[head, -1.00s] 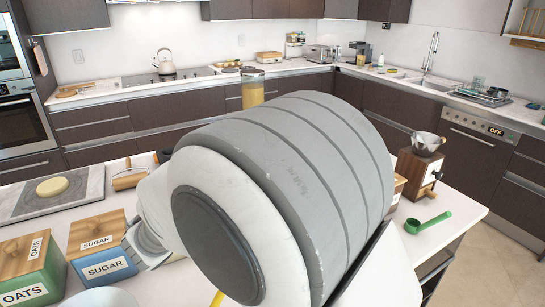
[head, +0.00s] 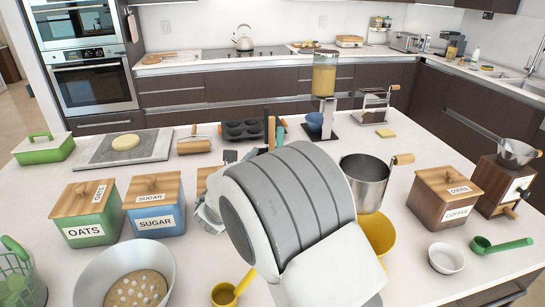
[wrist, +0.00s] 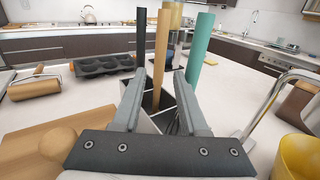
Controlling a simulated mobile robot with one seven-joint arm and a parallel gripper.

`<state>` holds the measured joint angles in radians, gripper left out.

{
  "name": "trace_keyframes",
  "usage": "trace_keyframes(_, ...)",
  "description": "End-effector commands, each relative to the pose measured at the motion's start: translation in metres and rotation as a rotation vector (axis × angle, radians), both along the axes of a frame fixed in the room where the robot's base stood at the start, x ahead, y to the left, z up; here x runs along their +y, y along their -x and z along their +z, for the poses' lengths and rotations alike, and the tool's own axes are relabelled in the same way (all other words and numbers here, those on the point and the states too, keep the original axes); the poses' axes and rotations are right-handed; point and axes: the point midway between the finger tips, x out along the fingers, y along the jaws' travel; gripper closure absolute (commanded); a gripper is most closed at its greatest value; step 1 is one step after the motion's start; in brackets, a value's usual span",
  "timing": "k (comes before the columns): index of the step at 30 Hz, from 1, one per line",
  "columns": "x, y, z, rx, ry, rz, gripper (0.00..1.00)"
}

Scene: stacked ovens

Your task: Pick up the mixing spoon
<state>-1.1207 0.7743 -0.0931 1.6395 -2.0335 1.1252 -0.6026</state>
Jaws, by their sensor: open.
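Several upright utensil handles stand in a metal holder (wrist: 155,114) in the wrist view: a black one (wrist: 141,40), a tan wooden one (wrist: 161,50) and a teal one (wrist: 199,48). Their lower ends are hidden, so I cannot tell for sure which is the mixing spoon. My gripper (wrist: 159,78) is open, its two fingers pointing towards the holder. The wooden handle shows between the fingertips; I see no finger closed on it. In the head view, the teal handle (head: 281,132) shows behind my arm, which hides most of the holder.
A metal pot (head: 364,185), yellow bowl (head: 380,235) and coffee box (head: 437,208) are at the right. A rolling pin (head: 194,147) and muffin tin (head: 243,131) lie behind.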

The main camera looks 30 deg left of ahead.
Motion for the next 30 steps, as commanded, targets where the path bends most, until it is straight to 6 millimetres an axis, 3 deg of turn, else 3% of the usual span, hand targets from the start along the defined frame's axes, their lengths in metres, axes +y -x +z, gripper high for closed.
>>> trace_keyframes(3, 0.002, -0.020, 0.000, 0.000, 0.000, -0.002, 0.57)
trace_keyframes(11, 0.004, -0.038, -0.001, 0.000, -0.001, -0.002, 0.57)
trace_keyframes(21, 0.009, -0.080, -0.006, 0.000, -0.001, -0.002, 0.57)
trace_keyframes(30, 0.010, -0.083, -0.006, 0.000, 0.000, 0.000, 0.57)
